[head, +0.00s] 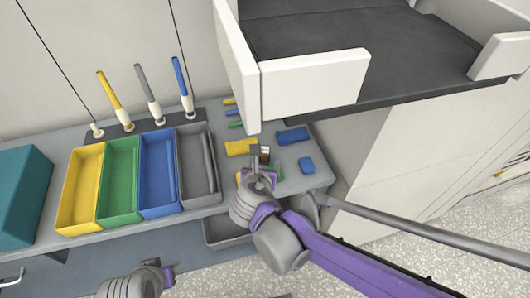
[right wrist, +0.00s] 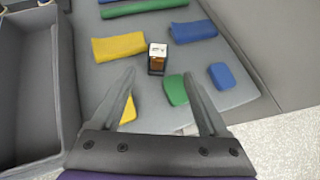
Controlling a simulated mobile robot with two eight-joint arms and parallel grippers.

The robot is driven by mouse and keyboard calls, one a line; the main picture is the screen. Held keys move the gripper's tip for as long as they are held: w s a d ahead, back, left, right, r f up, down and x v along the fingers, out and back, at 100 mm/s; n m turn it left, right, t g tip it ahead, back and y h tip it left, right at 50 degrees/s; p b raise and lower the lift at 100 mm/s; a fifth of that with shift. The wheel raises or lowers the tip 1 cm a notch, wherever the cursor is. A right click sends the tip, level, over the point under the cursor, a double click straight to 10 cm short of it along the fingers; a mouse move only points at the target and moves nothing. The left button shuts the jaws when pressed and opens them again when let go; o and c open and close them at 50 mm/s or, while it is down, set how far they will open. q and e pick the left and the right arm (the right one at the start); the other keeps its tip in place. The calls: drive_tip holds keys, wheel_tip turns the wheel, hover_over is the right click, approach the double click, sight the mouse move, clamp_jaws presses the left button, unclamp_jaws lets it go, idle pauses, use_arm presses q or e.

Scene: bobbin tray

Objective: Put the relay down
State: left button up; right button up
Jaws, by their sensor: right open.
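The relay (right wrist: 157,60) is a small upright block with a white top, an orange-brown body and a dark base. It stands on the grey bench top (right wrist: 213,57), and in the head view it shows small (head: 265,151) beside my right gripper. My right gripper (right wrist: 160,77) is open, and nothing is between its fingers. The relay stands just beyond the fingertips, about midway between them in the wrist view. In the head view the gripper and wrist partly hide the area around it. Part of my left arm shows at the bottom left; its jaws (head: 152,263) are unclear.
Yellow (right wrist: 119,47), green (right wrist: 175,90) and blue (right wrist: 221,76) pieces lie close around the relay. Yellow, green, blue and grey bins (head: 196,203) stand left in the head view. A white-walled shelf (head: 315,85) overhangs the bench. A teal box (head: 20,195) is far left.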

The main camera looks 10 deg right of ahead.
sight(264, 157)
drive_tip(key=x, duration=0.5)
drive_tip(key=b+x, duration=0.1)
drive_tip(key=x, duration=0.3)
drive_tip(key=shift+w+a+f+b, duration=0.1)
drive_tip(key=shift+w+f+b, duration=0.15)
drive_tip(key=shift+f+b, duration=0.1)
clamp_jaws()
